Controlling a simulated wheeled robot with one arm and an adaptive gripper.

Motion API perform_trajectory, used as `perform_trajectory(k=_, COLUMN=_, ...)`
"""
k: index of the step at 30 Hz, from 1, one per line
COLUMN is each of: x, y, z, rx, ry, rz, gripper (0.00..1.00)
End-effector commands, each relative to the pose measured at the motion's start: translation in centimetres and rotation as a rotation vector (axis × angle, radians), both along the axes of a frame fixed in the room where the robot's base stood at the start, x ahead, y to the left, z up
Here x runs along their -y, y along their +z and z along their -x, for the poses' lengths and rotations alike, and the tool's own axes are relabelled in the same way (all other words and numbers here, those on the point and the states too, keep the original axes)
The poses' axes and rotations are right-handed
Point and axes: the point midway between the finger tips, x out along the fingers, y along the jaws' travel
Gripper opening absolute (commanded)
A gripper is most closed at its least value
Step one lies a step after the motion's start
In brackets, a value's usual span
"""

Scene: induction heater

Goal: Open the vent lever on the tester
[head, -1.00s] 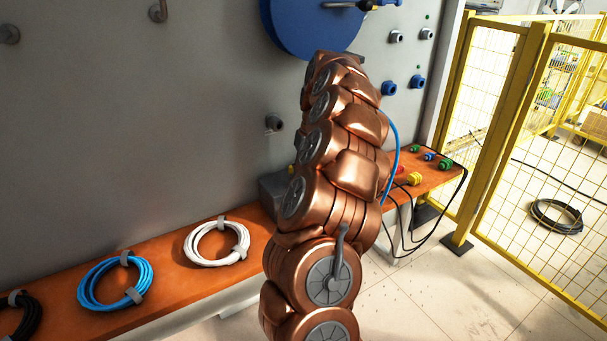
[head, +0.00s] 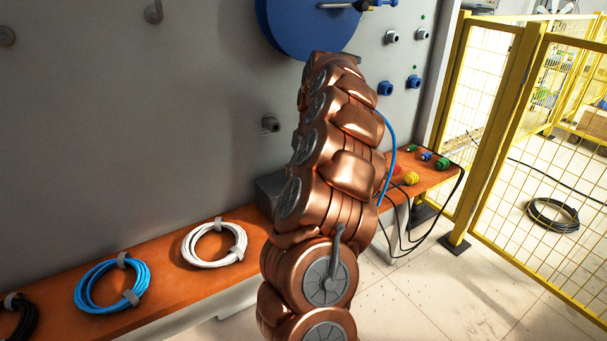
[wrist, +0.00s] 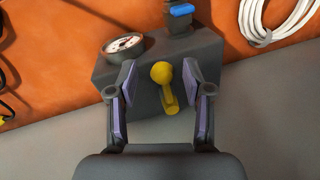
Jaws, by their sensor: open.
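In the wrist view the tester (wrist: 224,80) is a dark grey box on the orange bench, with a round white-faced gauge (wrist: 123,44) at its upper left. A yellow lever (wrist: 167,90) with a round knob is on the tester; I take it to be the vent lever. My gripper (wrist: 159,76) is open. Its two purple-padded fingers stand on either side of the yellow lever, with gaps showing on both sides. In the head view my arm hides the gripper and most of the tester (head: 268,190).
A white cable coil (head: 214,243) and a blue coil (head: 112,283) lie on the orange bench (head: 165,275). A grey panel rises behind the bench. A yellow mesh fence (head: 540,150) stands at the right.

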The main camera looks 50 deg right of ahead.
Motion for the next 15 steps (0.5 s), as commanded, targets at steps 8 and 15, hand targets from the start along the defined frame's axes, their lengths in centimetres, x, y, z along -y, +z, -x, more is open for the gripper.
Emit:
perform_trajectory(k=8, x=0.4, y=1.8, z=0.2, rx=0.002, ry=-0.002, rz=0.002, gripper=0.5)
perform_trajectory(k=15, x=0.9, y=4.8, z=0.5, rx=0.002, ry=-0.002, rz=0.004, gripper=0.5)
